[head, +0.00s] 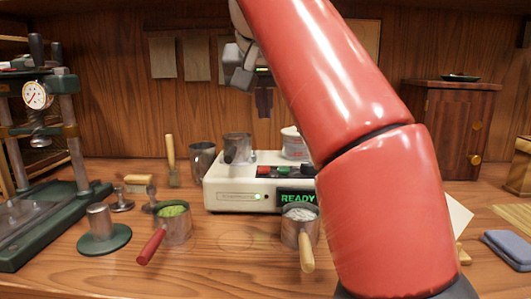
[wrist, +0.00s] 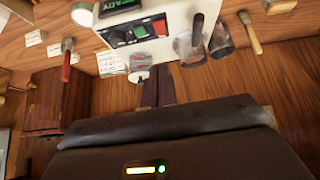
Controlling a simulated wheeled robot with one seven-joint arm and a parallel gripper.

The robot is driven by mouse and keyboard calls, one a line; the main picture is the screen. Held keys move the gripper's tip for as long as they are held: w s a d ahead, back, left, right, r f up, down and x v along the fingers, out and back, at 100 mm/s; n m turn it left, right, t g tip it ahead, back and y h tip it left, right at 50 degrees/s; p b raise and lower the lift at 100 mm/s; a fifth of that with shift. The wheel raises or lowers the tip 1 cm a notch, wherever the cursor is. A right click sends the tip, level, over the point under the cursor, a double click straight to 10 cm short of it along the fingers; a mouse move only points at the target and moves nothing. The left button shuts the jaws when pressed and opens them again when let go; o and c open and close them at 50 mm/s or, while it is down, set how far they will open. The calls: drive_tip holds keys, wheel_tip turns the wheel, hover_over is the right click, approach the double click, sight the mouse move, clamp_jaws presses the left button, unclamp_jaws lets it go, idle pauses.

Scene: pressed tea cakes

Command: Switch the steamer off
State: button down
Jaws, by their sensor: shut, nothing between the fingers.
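The steamer (head: 228,187) is a cream box in the middle of the bench. Its front display (head: 297,198) glows green with "READY", and a small green light shows beside it. On its dark top panel sit a red button (head: 264,170) and a green button (head: 282,170). In the wrist view the steamer is upside down, with the red button (wrist: 160,25), the green button (wrist: 140,32) and a dark round control (wrist: 119,36). My gripper (head: 263,112) is shut and empty, in the air above and behind the steamer. Its dark fingers (wrist: 156,84) touch nothing. My arm hides the steamer's right end.
A metal cup (head: 237,147) and a white tub (head: 294,143) stand at the steamer's back. In front are a red-handled pan of green powder (head: 173,223) and a wooden-handled pan of white contents (head: 300,228). A green press (head: 40,215) stands left, a wooden cabinet (head: 449,130) right.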

drive_tip(key=shift+w+a+r, duration=0.25)
drive_tip(key=shift+w+a, duration=0.05)
drive_tip(key=shift+a, duration=0.05)
hover_over(263, 168)
drive_tip(key=s, duration=0.2)
drive_tip(key=f, duration=0.8)
drive_tip(key=shift+w+f, duration=0.15)
drive_tip(key=shift+w, duration=0.1)
drive_tip(key=f, duration=0.1)
drive_tip(key=f+b, duration=0.1)
drive_tip(key=shift+s+f, duration=0.3)
drive_tip(key=shift+f+b, duration=0.4)
drive_tip(key=shift+f, duration=0.15)
drive_tip(key=shift+a, duration=0.1)
